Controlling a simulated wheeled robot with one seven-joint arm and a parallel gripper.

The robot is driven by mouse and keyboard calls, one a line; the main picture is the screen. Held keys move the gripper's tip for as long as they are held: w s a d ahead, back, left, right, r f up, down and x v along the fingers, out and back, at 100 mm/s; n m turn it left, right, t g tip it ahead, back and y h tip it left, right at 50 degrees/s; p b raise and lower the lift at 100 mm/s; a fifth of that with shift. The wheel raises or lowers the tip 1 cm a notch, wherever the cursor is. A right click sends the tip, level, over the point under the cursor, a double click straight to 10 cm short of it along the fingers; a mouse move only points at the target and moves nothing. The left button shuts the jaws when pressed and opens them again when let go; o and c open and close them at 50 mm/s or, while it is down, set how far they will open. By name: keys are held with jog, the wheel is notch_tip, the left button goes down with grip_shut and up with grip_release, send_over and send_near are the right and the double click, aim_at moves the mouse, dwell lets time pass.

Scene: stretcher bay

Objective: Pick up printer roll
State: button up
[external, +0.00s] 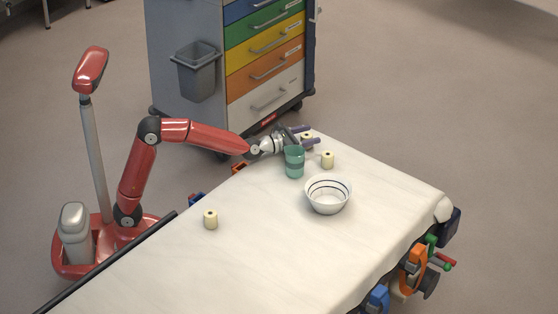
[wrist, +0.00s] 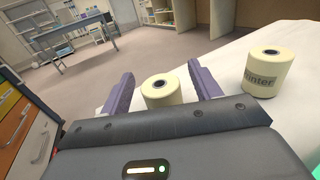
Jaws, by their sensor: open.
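My gripper (external: 303,135) is open at the far end of the stretcher. In the wrist view, a cream printer roll (wrist: 160,91) stands between the two purple fingers of my gripper (wrist: 160,88), its lower part hidden by the gripper body. The same roll (external: 307,139) shows partly behind the gripper in the external view. A second printer roll (wrist: 269,73), with "printer" lettering, stands to the right, outside the fingers; it also shows in the external view (external: 327,160). A third similar roll (external: 210,219) stands nearer my base.
A green cup (external: 294,162) stands close beside my gripper on the white stretcher sheet (external: 270,250). A white bowl with dark stripes (external: 328,195) is further right. A drawer cart (external: 190,25) with a grey bin stands behind the stretcher. The sheet's near part is clear.

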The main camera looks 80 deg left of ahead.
aim_at(307, 134)
jog(key=c, duration=1.1)
notch_tip(307, 134, up, 20)
jog(key=p, duration=0.9)
jog(key=shift+s, duration=0.1)
